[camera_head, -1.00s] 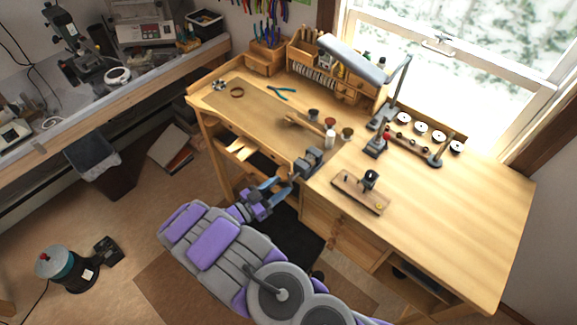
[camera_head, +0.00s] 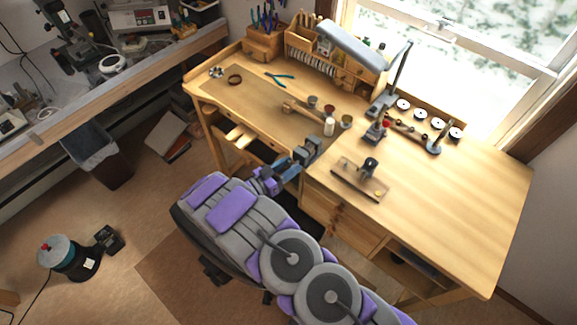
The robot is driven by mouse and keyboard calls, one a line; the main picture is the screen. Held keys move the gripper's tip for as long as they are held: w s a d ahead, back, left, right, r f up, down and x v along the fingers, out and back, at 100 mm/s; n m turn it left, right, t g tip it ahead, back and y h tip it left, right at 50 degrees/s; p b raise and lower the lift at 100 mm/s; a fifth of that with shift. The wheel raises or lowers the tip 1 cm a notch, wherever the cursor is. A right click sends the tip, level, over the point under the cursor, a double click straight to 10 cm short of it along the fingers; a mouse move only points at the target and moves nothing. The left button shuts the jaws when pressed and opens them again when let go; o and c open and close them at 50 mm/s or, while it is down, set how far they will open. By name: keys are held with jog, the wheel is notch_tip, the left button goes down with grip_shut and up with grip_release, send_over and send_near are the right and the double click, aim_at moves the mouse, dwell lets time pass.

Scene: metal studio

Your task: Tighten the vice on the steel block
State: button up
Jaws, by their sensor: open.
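The vice (camera_head: 311,149) is a dark blue-grey tool at the front edge of the wooden workbench, near the middle of the view. My gripper (camera_head: 290,168), with blue fingers on a purple wrist, is just to the lower left of the vice, open at its front side. I cannot tell whether a finger touches the vice or its handle. The steel block cannot be made out; it is too small or hidden at the jaws.
The wooden workbench (camera_head: 440,210) has a clear right half. A board with a dark tool (camera_head: 345,186), a wooden mallet (camera_head: 299,109), small pots and a red-topped tool (camera_head: 376,131) stand nearby. A lamp (camera_head: 350,52) overhangs the back. Drawers (camera_head: 335,228) are below the vice.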

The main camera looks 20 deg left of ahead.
jog(key=shift+a, duration=0.1)
jog(key=shift+d+r, duration=0.1)
jog(key=shift+d, duration=0.35)
jog(key=c, duration=0.6)
jog(key=shift+a, duration=0.1)
grip_shut()
jog(key=shift+m, duration=0.4)
jog(key=m, duration=0.2)
jog(key=shift+m+g+y, duration=0.3)
jog(key=m+y+b, duration=0.1)
jog(key=m+b, duration=0.3)
jog(key=shift+s+m, duration=0.1)
jog(key=shift+m, duration=0.3)
jog(key=m+b, duration=0.1)
jog(key=b, duration=0.1)
jog(key=m+y+b, duration=0.1)
jog(key=m+b, duration=0.1)
jog(key=f+m+b, duration=0.1)
jog(key=b, duration=0.2)
jog(key=shift+s+d+m, duration=0.1)
jog(key=shift+d+m, duration=0.2)
jog(key=m+y+b, duration=0.1)
jog(key=m+b, duration=0.2)
jog(key=b, duration=0.3)
jog(key=shift+d+m+y+b, duration=0.15)
jog(key=shift+m+y+b, duration=0.25)
